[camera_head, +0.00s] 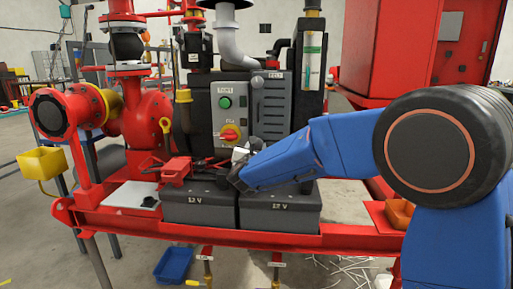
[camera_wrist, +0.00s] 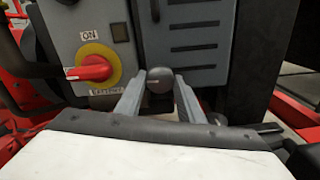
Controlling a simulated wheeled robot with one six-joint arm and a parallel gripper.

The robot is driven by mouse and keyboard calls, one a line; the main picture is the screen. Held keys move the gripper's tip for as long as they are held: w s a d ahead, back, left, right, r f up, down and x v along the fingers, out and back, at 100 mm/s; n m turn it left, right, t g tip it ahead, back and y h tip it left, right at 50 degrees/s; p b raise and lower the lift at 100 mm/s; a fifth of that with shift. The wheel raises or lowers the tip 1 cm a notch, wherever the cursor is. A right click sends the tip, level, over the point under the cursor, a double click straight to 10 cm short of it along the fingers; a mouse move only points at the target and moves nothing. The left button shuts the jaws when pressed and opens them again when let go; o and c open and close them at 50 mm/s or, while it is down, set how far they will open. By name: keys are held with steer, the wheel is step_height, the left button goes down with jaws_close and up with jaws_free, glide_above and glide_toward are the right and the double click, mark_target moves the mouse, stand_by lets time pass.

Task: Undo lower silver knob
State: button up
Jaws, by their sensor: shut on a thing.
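The lower silver knob (camera_wrist: 159,79) is a rounded grey knob at the bottom of the louvred grey cover (camera_wrist: 192,45) in the wrist view. My gripper (camera_wrist: 159,84) is shut on it, with one pale finger on each side. In the head view my gripper (camera_head: 242,156) reaches in from the right, low in front of the grey cover (camera_head: 272,105). The lower knob is hard to make out there, near my fingers. A similar round knob (camera_head: 257,82) sits higher on the cover's left edge.
Left of the cover is a grey control box (camera_head: 231,112) with a green button and a red-on-yellow switch (camera_head: 231,134), close to my fingers. Two black 12 V batteries (camera_head: 200,205) stand below my gripper. A red clamp (camera_head: 176,169) lies left.

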steer(key=shift+m, duration=1.1)
steer(key=o, duration=1.1)
steer(key=shift+c, duration=0.2)
steer(key=shift+s, duration=0.15)
steer(key=s, duration=1.7)
steer(key=shift+a, duration=0.25)
steer(key=shift+s, duration=0.1)
